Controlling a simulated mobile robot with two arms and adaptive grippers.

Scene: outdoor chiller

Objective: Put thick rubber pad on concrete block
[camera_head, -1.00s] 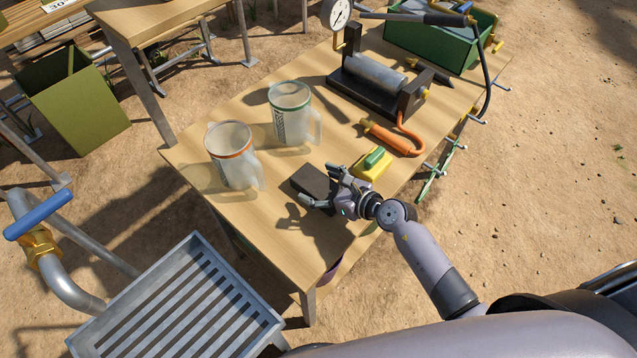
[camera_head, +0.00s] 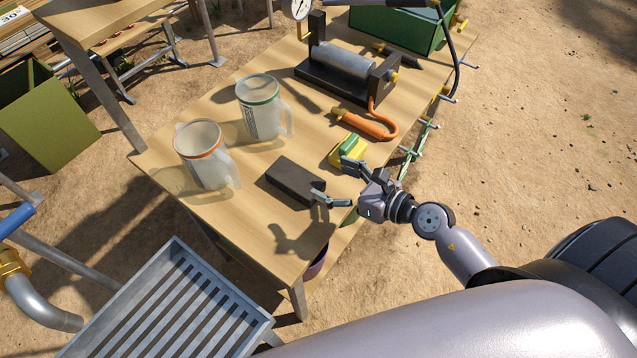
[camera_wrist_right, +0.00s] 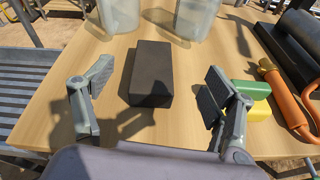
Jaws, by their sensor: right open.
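A dark, thick rectangular pad (camera_head: 293,182), which looks like the rubber pad, lies flat on the wooden table near its front edge. It also shows in the right wrist view (camera_wrist_right: 151,75), ahead of the fingers and roughly between their lines. My right gripper (camera_head: 334,181) is open and empty, just to the right of the pad, with its fingers spread wide. One finger appears close to the pad's near right end; I cannot tell whether it touches. The right wrist view shows both fingers (camera_wrist_right: 158,80) apart. I cannot make out a concrete block. My left gripper is not in view.
A yellow and green object (camera_head: 348,151) sits close beside the right gripper. An orange-handled tool (camera_head: 362,123), a press with a gauge (camera_head: 345,65), and two clear jugs, orange-rimmed (camera_head: 204,160) and green-rimmed (camera_head: 259,110), stand farther back. A slatted metal tray (camera_head: 170,310) is at lower left.

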